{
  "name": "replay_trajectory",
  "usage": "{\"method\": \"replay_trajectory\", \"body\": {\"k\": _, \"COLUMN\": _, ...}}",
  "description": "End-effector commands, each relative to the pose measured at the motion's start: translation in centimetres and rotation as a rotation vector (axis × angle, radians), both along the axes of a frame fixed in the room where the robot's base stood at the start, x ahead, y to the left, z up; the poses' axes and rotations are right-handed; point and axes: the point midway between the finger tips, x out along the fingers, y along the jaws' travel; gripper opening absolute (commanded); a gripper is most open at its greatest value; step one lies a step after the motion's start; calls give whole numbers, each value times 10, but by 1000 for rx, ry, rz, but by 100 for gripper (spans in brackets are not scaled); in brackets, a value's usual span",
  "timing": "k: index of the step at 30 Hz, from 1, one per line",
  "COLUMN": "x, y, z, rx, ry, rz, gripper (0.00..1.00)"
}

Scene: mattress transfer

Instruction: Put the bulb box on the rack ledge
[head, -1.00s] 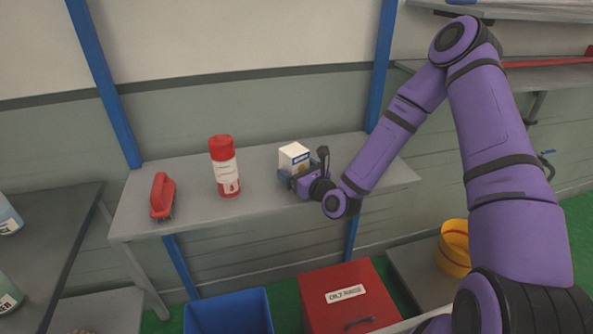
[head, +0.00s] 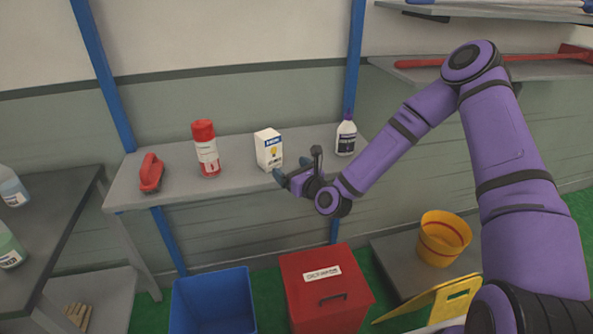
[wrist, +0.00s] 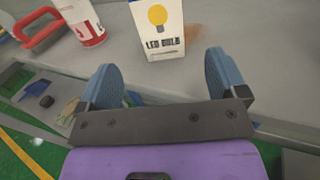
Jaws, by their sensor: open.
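The bulb box (head: 269,149) is a white carton with a yellow bulb picture. It stands upright on the grey ledge (head: 232,182) between two blue posts, near its front edge. In the wrist view the bulb box (wrist: 158,28) is ahead of my fingers, with its "LED BULB" print facing me. My gripper (head: 291,177) is open and empty, just in front of and slightly right of the box, apart from it. In the wrist view my gripper (wrist: 168,78) shows its two blue fingers spread wide with nothing between them.
A white bottle with a purple cap (head: 346,137) is to the right. Below are a blue bin (head: 213,300), a red box (head: 325,285) and a yellow bucket (head: 444,240).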

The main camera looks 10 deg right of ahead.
Motion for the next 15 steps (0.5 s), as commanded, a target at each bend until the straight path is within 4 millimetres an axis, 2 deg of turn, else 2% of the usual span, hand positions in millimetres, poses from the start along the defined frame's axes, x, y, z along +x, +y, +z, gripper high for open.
{"method": "replay_trajectory", "body": {"k": 10, "x": 2, "y": 3, "z": 1, "rx": -13, "ry": -1, "rz": 7, "gripper": 91}}
{"method": "replay_trajectory", "body": {"k": 15, "x": -1, "y": 6, "z": 9, "rx": -190, "ry": -19, "rz": 65, "gripper": 91}}
